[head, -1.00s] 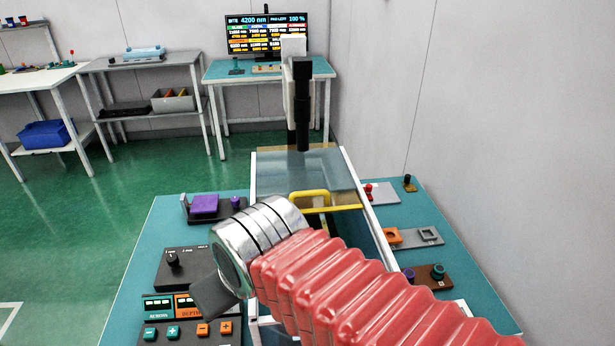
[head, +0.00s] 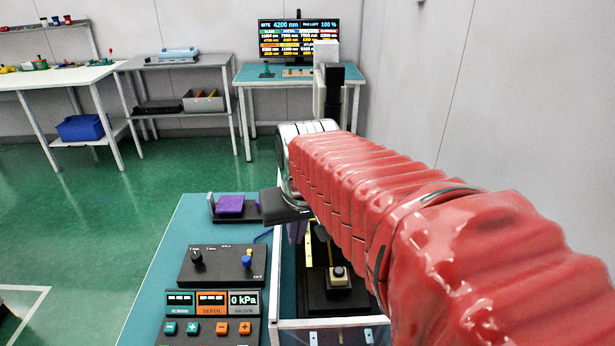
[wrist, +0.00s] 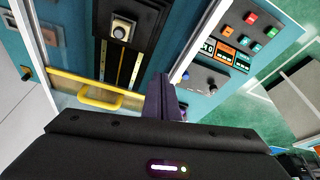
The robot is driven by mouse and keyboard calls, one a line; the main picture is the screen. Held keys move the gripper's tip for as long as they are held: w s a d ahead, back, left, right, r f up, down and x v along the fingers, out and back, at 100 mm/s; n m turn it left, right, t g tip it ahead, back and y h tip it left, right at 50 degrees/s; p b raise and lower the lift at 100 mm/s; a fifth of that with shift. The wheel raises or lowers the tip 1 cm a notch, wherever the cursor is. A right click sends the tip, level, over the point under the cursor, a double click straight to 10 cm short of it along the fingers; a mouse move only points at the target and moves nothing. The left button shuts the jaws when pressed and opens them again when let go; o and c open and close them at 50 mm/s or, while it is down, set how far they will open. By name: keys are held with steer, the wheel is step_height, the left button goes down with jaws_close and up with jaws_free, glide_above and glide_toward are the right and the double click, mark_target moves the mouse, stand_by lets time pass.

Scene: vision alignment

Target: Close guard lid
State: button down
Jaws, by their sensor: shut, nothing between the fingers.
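The guard lid shows in the wrist view as a clear panel with a yellow edge bar (wrist: 70,84) and a raised yellow handle (wrist: 101,96). My gripper (wrist: 165,84) is shut and empty beside the handle, on its right in that view; I cannot tell if they touch. In the head view, my arm hides the lid and handle, and only part of my purple gripper fingers (head: 297,230) shows.
A control panel (head: 210,318) and a knob box (head: 221,265) stand left of the white box. A purple pad fixture (head: 230,205) lies behind them. A bench with a monitor (head: 292,45) stands at the back. A wall is close on the right.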

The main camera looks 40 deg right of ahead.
steer(key=w+d+r+m, duration=0.1)
steer(key=w+d+r, duration=0.3)
steer(key=d, duration=0.5)
steer(key=w+d+r+m, duration=0.1)
steer(key=w+d+r, duration=0.3)
steer(key=d, duration=0.5)
steer(key=shift+w+d+r+m+g+h, duration=0.15)
steer(key=shift+w+r+m+g+h, duration=0.15)
steer(key=shift+r+m+h, duration=0.15)
steer(key=shift+f, duration=0.1)
steer(key=x, duration=1)
steer(key=shift+s+a+f, duration=0.15)
steer(key=shift+s+a, duration=0.4)
steer(key=shift+s, duration=0.25)
steer(key=shift+s+a+f, duration=0.15)
steer(key=shift+s+a, duration=0.45)
steer(key=shift+s, duration=0.15)
steer(key=shift+s, duration=0.1)
